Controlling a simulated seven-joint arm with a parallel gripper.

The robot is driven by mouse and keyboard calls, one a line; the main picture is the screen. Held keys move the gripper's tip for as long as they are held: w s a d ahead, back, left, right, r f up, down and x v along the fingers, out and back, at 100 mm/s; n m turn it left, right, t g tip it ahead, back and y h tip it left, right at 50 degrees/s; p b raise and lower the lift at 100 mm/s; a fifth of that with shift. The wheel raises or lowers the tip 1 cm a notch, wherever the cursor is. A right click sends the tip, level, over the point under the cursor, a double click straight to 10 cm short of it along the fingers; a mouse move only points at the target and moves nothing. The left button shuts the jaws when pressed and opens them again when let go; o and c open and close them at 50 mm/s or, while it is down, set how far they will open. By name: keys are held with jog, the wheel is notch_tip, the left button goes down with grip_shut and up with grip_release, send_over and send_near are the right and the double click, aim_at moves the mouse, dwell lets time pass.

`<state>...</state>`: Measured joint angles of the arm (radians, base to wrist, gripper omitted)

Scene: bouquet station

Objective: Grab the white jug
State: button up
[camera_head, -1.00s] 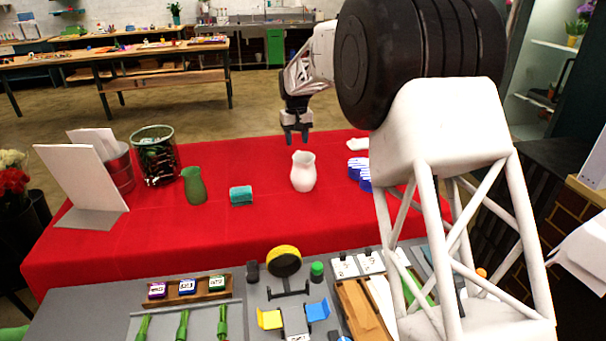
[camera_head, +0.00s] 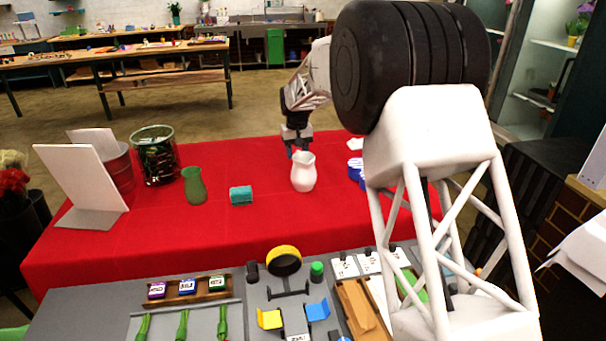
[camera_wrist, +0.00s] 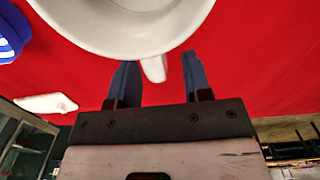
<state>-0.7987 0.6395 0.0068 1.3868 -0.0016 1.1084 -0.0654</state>
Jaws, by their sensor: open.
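The white jug (camera_head: 303,172) stands upright on the red tablecloth in the head view. In the wrist view its rounded body and rim (camera_wrist: 125,40) fill the top, with its handle (camera_wrist: 154,68) pointing down between the fingers. My gripper (camera_wrist: 157,75) is open, one blue-grey finger on each side of the handle. In the head view my gripper (camera_head: 297,152) is just behind the jug, its fingertips partly hidden by it. I cannot tell whether a finger touches the jug.
A teal sponge-like block (camera_head: 241,195) and a green vase (camera_head: 194,186) stand left of the jug. Blue-and-white rolls (camera_head: 355,169) lie to its right, also in the wrist view (camera_wrist: 12,36). A white object (camera_wrist: 46,104) lies at the wrist view's left. Bare red cloth lies between.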

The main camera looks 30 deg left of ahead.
jog(key=shift+f, duration=1.2)
grip_shut()
